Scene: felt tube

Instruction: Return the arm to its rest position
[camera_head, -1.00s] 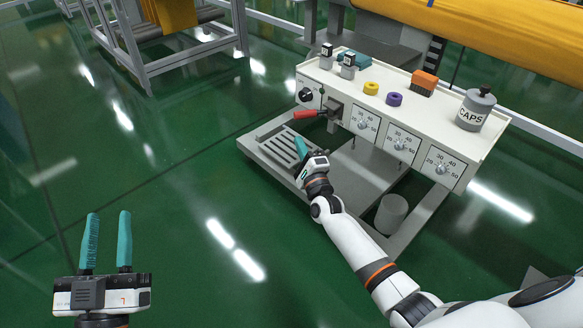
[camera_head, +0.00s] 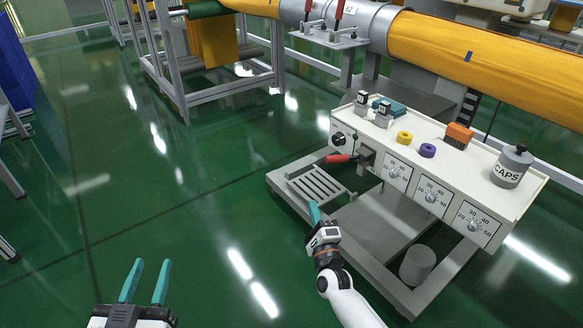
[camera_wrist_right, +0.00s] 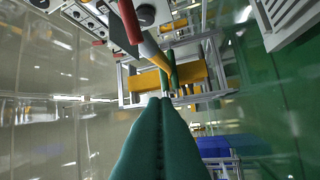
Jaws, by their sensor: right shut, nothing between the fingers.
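My right gripper (camera_head: 314,213) is in front of the control panel's lower frame, beside the slatted tray, with its teal fingers pointing up. In the right wrist view its fingers (camera_wrist_right: 160,108) are pressed together with nothing between them. My left gripper (camera_head: 147,283) is at the bottom left of the head view, its two teal fingers apart and empty, over the green floor. The red-handled lever (camera_head: 342,158) on the panel stands above and right of my right gripper, apart from it. The lever's red handle (camera_wrist_right: 128,22) also shows in the right wrist view.
The white control panel (camera_head: 400,165) carries dials, two stamps, a yellow ring (camera_head: 404,137), a purple ring (camera_head: 427,150), an orange brush (camera_head: 458,135) and a CAPS jar (camera_head: 511,166). A slatted tray (camera_head: 316,187) juts out below. A yellow tube (camera_head: 480,62) runs behind.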

